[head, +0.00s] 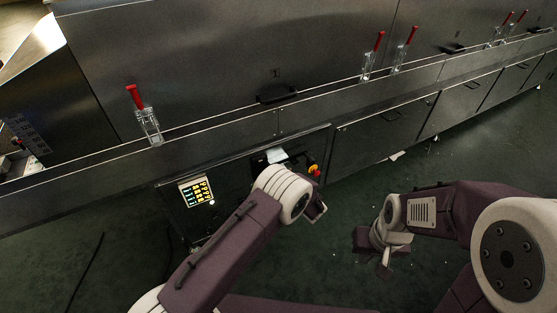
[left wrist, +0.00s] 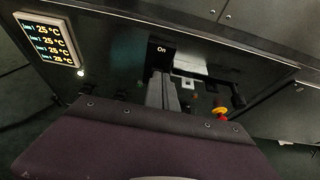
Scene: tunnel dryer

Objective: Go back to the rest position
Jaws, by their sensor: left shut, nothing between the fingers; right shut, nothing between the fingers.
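My left arm reaches up from the bottom of the head view toward the dryer's control panel (head: 235,178); its wrist hides most of the left gripper there. In the left wrist view the left gripper (left wrist: 163,88) shows dark fingers close together, shut and empty, in front of the panel near an "On" label (left wrist: 161,50). My right gripper (head: 385,262) is at the right of the head view, pointing down over the green floor, shut and empty, clear of the dryer.
The steel dryer (head: 225,60) runs across the back, with red-handled clamps (head: 135,97) along its edge. The panel has a lit temperature display (head: 196,191), also in the left wrist view (left wrist: 48,40), and a red-and-yellow emergency stop (head: 313,170). Green floor (head: 340,245) lies open in front.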

